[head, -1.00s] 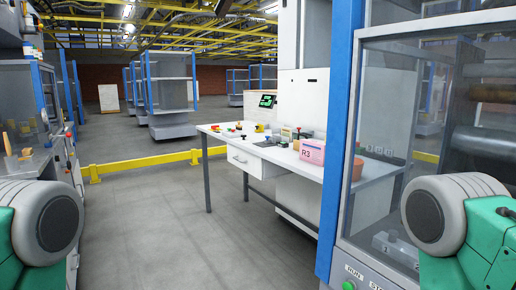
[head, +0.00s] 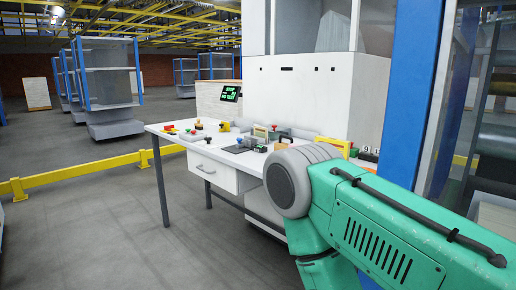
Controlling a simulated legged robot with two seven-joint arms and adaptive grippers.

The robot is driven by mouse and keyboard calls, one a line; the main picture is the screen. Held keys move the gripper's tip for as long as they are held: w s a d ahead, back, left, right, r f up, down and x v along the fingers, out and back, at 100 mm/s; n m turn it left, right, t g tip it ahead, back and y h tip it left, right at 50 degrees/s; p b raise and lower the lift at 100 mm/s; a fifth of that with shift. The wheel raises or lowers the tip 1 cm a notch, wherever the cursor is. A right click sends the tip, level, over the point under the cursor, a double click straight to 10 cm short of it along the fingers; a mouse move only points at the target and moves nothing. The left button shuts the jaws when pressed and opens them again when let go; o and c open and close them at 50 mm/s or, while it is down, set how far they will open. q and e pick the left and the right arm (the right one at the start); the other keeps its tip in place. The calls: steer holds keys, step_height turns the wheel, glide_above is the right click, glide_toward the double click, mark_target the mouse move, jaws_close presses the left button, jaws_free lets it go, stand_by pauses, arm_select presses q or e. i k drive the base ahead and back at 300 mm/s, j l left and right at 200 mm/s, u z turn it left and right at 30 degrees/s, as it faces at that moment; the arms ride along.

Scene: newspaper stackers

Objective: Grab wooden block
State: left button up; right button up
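A small tan, block-like item (head: 260,132) stands among other small things on the white table (head: 178,127). It may be the wooden block, but it is too small to tell. My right arm crosses the lower right of the head view and hides the table's near right end. Its gripper is out of view. My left arm and gripper are out of view.
A blue post (head: 410,95) stands close on the right. A yellow rail (head: 85,172) runs low along the left. The grey floor (head: 110,240) in front is clear.

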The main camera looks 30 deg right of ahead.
mark_target(280, 145)
steer(key=i, duration=2.1)
steer(key=i+z, duration=0.25)
steer(key=i, duration=0.2)
steer(key=i+j+z, duration=0.55)
steer(key=i, duration=0.25)
steer(key=l+z, duration=0.1)
steer(key=z, duration=1.95)
